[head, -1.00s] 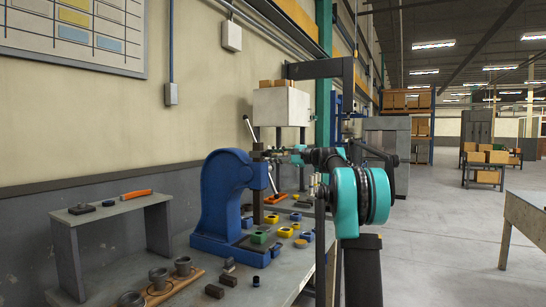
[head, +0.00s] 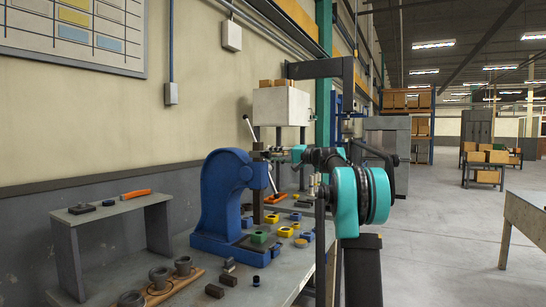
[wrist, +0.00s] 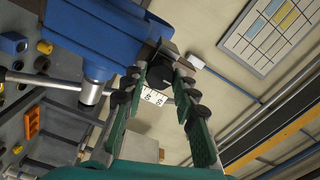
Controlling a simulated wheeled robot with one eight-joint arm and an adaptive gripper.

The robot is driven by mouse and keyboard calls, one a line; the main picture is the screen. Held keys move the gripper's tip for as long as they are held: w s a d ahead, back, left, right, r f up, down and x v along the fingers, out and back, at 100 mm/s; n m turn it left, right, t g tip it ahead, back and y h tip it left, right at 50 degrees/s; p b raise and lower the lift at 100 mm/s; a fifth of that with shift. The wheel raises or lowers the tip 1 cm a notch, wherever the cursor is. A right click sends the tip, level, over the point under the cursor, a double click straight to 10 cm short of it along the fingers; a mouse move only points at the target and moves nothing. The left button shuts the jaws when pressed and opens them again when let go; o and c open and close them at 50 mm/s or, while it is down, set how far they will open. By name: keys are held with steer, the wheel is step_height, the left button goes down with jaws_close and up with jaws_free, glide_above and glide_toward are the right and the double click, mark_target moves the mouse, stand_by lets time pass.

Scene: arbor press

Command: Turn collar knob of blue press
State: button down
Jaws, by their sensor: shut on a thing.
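The blue press (head: 222,200) stands on the bench, and its blue body (wrist: 100,30) fills the upper left of the wrist view. Its dark round collar knob (wrist: 160,74) sits between the fingertips of my gripper (wrist: 160,84). The green fingers with dark pads are shut on the knob from both sides. A white scale with numbers (wrist: 154,97) shows just below the knob in the wrist view. In the head view my gripper (head: 273,154) reaches the press head from the right; the knob is hard to make out there. The metal lever (head: 250,128) stands tilted beside the press head.
A grey stand (head: 110,215) and a wooden holder with cups (head: 165,285) are at the left. The aisle (head: 440,240) at right is clear.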

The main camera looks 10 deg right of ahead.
steer(key=shift+n, duration=0.5)
steer(key=c, duration=1.2)
jaws_free()
steer(key=shift+d, duration=0.1)
steer(key=v, duration=1.2)
